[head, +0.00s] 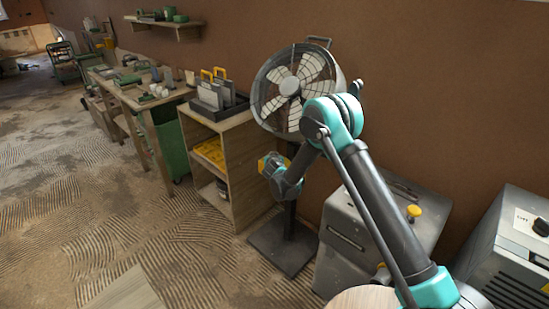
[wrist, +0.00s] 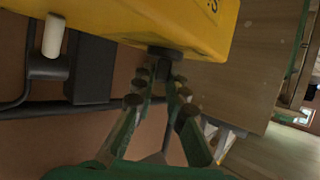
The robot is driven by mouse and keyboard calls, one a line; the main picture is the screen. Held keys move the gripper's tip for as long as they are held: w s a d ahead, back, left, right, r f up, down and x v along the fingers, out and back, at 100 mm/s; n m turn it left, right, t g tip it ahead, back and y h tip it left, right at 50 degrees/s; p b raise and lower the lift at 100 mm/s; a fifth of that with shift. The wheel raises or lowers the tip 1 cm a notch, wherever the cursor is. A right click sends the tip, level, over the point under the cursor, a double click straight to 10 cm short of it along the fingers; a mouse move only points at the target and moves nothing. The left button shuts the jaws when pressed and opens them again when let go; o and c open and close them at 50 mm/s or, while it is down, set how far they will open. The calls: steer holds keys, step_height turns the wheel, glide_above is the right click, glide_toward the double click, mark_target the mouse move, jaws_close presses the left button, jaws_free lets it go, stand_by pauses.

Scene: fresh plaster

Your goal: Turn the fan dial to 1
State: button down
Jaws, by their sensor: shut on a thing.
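The fan (head: 290,85) stands on a dark post with a square base plate (head: 284,247) against the brown wall. Its yellow control box (wrist: 130,18) fills the top of the wrist view; a little yellow also shows beside my gripper in the head view (head: 263,163). The dark dial (wrist: 165,52) sticks out of the box between the tips of my gripper (wrist: 164,74). My gripper is shut on the dial. Part of a dark marking shows at the box's right end, but the dial's setting cannot be read.
A wooden shelf unit (head: 245,175) stands left of the fan, with a dark tray of grey tools on top. A grey machine with a yellow knob (head: 413,212) stands to the right, and another grey unit (head: 515,245) beyond it. The floor at left is open.

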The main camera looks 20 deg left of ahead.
steer(key=shift+s+a+m+t+h, duration=0.1)
steer(key=shift+a+m+t+h, duration=0.1)
steer(key=shift+m+h, duration=0.9)
steer(key=shift+a+m+t+h, duration=0.1)
steer(key=shift+m+t+h, duration=0.1)
steer(key=shift+m+h, duration=0.85)
steer(key=shift+h, duration=0.25)
steer(key=c, duration=1.5)
jaws_free()
steer(key=shift+c, duration=0.2)
steer(key=v, duration=1.2)
steer(key=shift+f, duration=0.1)
